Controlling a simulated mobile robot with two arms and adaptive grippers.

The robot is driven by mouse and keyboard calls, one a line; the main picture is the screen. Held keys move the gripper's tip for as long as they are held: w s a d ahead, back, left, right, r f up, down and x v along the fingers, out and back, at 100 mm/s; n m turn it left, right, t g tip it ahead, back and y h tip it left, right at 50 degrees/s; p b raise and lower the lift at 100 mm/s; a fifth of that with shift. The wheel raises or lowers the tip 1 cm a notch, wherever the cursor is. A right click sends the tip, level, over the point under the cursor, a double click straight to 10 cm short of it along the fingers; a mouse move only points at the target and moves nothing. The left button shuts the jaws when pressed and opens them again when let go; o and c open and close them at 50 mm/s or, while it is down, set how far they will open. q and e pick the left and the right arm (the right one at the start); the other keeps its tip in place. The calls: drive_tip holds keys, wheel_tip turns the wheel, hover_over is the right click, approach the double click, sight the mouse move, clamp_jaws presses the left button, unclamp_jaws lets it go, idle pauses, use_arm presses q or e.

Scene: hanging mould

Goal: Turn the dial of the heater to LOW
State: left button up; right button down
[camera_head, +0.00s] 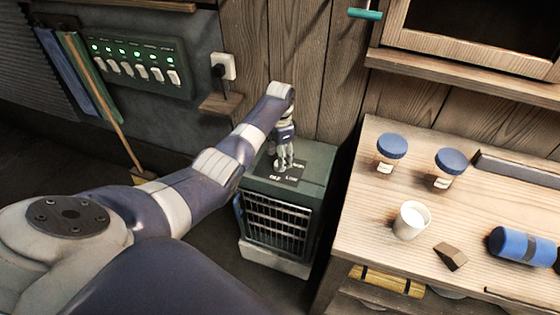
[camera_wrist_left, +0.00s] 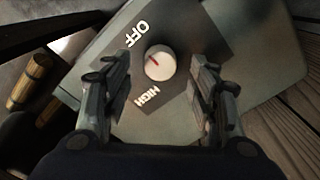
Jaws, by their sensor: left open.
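The heater (camera_head: 280,218) is a dark green box with a front grille, standing on the floor left of the workbench. Its dial (camera_wrist_left: 160,63) is a round white knob on a dark plate on top. The dial's red mark points to the upper left in the left wrist view, roughly toward the word OFF (camera_wrist_left: 137,33); HIGH (camera_wrist_left: 150,97) is below it. I see no LOW label in that view. My left gripper (camera_head: 284,164) points down over the dial. Its open fingers (camera_wrist_left: 161,78) lie on either side of the dial; contact is not visible. My right gripper is not in view.
The wooden workbench (camera_head: 375,232) to the right carries two blue-lidded jars (camera_head: 391,152), a white cup (camera_head: 411,220), a brown block (camera_head: 450,256) and a blue cylinder (camera_head: 524,246). A plank wall (camera_head: 312,60) stands close behind the heater. A switch panel (camera_head: 136,66) is at left.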

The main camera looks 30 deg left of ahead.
use_arm(q)
drive_tip(key=shift+f, duration=1.6)
drive_tip(key=c, duration=1.1)
